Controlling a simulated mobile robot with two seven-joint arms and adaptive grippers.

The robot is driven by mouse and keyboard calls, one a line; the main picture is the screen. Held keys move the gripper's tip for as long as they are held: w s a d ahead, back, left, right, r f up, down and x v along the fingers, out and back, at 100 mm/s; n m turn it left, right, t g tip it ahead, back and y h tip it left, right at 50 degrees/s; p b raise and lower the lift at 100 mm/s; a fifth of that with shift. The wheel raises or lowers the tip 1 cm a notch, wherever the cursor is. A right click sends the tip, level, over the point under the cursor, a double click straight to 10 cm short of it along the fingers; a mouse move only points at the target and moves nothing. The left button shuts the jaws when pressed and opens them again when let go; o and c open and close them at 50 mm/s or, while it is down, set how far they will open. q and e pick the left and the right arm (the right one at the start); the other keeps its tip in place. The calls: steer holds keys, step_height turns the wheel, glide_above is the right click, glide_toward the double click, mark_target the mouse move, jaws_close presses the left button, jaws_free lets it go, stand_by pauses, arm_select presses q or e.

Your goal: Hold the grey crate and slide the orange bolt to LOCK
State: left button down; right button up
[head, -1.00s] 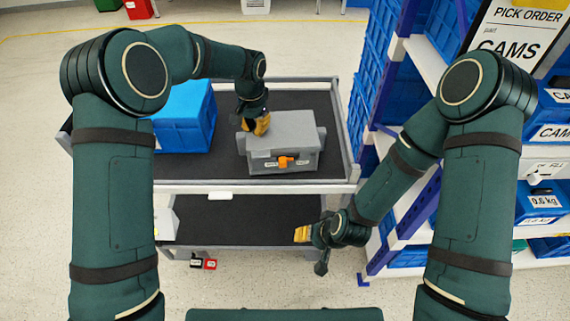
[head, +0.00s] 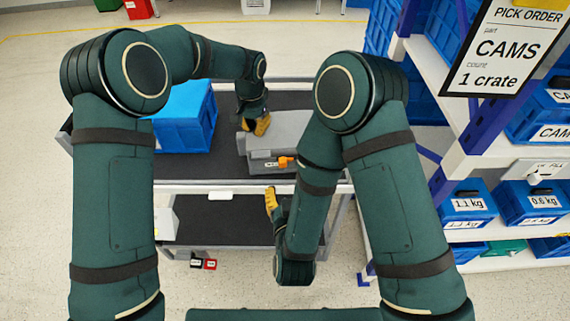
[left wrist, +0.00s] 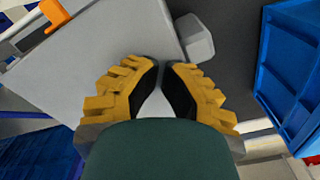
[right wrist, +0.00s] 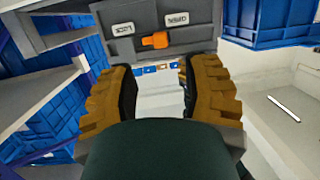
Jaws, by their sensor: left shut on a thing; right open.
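The grey crate (head: 288,122) sits on the cart's upper shelf, partly hidden by my right arm in the head view. Its front shows in the right wrist view (right wrist: 200,38), with an orange bolt (right wrist: 155,40) between inverted LOCK and OPEN labels. The bolt also shows in the head view (head: 285,161). My left gripper (head: 257,126) is shut on the crate's upper left edge; the left wrist view shows its fingers (left wrist: 162,66) close together there. My right gripper (head: 270,196) is open and empty, below and in front of the crate, apart from the bolt.
A blue crate (head: 185,120) stands left of the grey one on the cart (head: 175,187). A shelving rack with blue bins (head: 465,205) and a pick order sign (head: 505,45) stands at the right.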

mark_target(283, 166)
steer(key=shift+x, duration=3.9)
steer(key=shift+r, duration=0.15)
jaws_close()
